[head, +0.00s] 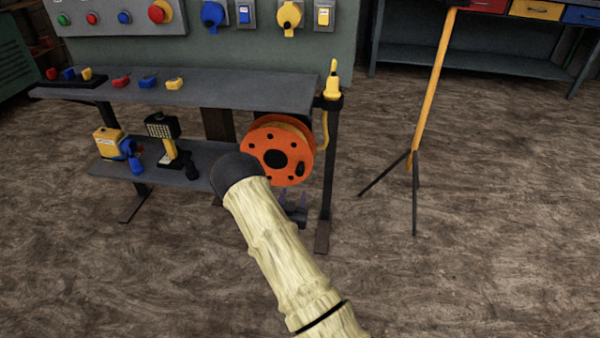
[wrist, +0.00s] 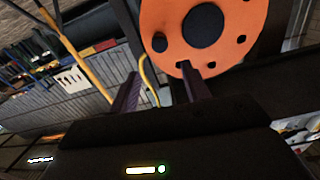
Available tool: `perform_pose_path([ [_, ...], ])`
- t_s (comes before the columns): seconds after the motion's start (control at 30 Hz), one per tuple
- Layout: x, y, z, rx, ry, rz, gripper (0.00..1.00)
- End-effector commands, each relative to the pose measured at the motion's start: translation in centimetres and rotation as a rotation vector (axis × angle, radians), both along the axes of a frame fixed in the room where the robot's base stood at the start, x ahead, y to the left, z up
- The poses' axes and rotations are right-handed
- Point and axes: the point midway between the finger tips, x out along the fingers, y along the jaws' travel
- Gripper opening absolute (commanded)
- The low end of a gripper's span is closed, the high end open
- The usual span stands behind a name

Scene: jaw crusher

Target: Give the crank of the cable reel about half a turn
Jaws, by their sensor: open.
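The cable reel (head: 268,139) has an orange disc with a black hub and several dark holes, and stands at the right end of the bench. Its crank knob (head: 300,168) is a small black piece at the lower right of the disc. In the wrist view the reel disc (wrist: 225,55) fills the top right and the knob (wrist: 159,42) is at its left. My gripper (wrist: 160,85) is open and empty, with the knob beyond the gap between its fingers. The right finger overlaps the disc's lower edge. In the head view my gripper (head: 293,200) is partly hidden below the reel.
The bench (head: 220,88) carries small coloured parts, and its lower shelf (head: 205,158) holds a yellow device (head: 108,142) and a lamp (head: 165,140). A tripod stand (head: 413,170) is farther right, with open floor between.

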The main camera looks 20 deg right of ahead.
Motion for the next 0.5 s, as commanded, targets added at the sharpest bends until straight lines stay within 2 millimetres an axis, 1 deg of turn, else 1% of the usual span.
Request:
perform_pose_path([
  [0.03, 0.8, -0.6, -0.2, 0.001, -0.005, -0.001, 0.47],
  [0.5, 7.7, -5.3, -0.3, 0.000, -0.004, -0.001, 0.47],
])
